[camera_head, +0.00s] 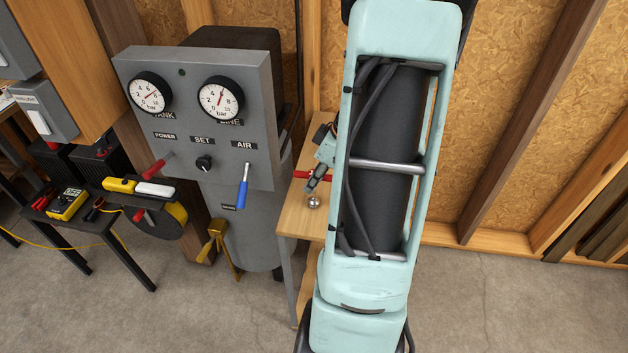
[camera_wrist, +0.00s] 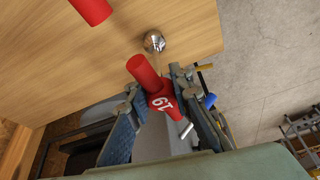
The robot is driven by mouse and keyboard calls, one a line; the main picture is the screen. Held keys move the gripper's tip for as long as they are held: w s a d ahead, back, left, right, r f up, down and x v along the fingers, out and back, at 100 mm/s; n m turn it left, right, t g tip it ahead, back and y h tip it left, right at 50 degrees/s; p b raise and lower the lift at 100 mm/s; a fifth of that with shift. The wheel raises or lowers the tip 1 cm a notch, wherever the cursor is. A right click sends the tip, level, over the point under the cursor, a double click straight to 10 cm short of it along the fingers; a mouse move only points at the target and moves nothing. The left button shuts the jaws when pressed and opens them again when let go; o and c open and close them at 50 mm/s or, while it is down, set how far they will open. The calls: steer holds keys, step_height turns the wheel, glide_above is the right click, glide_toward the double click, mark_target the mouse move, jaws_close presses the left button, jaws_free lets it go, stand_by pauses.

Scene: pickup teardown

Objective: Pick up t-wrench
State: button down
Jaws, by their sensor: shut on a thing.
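The t-wrench (camera_wrist: 162,101) has a red handle with a white "19" on its hub. In the wrist view it sits between the two fingers of my gripper (camera_wrist: 157,86), which is shut on it. A pale metal rod end shows beside the hub. In the head view the red handle (camera_head: 299,174) shows beside my gripper (camera_head: 318,181), over the small wooden table; my arm hides part of that area. I cannot tell whether the wrench touches the tabletop.
A shiny round metal piece (camera_wrist: 154,42) is at the wooden table's (camera_wrist: 120,75) edge. Another red cylinder (camera_wrist: 91,9) shows at the wrist view's top. A grey gauge panel (camera_head: 195,120) stands left of the table. A black bench (camera_head: 75,232) with tools is farther left.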

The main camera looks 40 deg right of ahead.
steer(key=shift+r, duration=0.4)
step_height(320, 180, up, 3)
steer(key=shift+f+p, duration=0.2)
steer(key=shift+p, duration=0.15)
steer(key=s+a+r, duration=0.1)
steer(key=s+r, duration=0.8)
steer(key=s, duration=0.5)
steer(key=shift+a+r+p, duration=0.15)
steer(key=shift+r+p, duration=0.05)
steer(key=shift+p, duration=0.2)
steer(key=c, duration=2.5)
jaws_free()
jaws_close()
